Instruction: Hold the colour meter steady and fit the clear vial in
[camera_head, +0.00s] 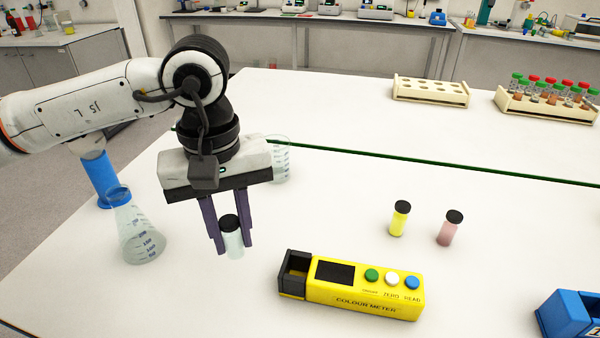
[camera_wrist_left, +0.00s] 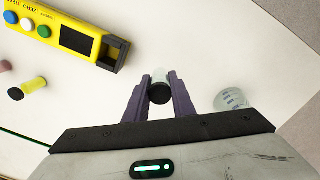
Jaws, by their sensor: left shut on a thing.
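The yellow colour meter (camera_head: 352,290) lies on the white table with its black open vial well (camera_head: 294,272) at its left end. The meter also shows at the upper left of the left wrist view (camera_wrist_left: 60,30). My left gripper (camera_head: 232,248) is shut on the clear vial (camera_head: 234,243), which has a black cap and is upright between the purple fingers. The vial also shows in the left wrist view (camera_wrist_left: 161,78). It is apart from the meter, to the left of and a little behind the well. My right gripper is not in view.
A yellow vial (camera_head: 399,219) and a pink vial (camera_head: 450,229) stand behind the meter. A conical flask (camera_head: 139,236) is left of my gripper and a beaker (camera_head: 280,160) behind it. A blue object (camera_head: 568,314) is at the right front edge.

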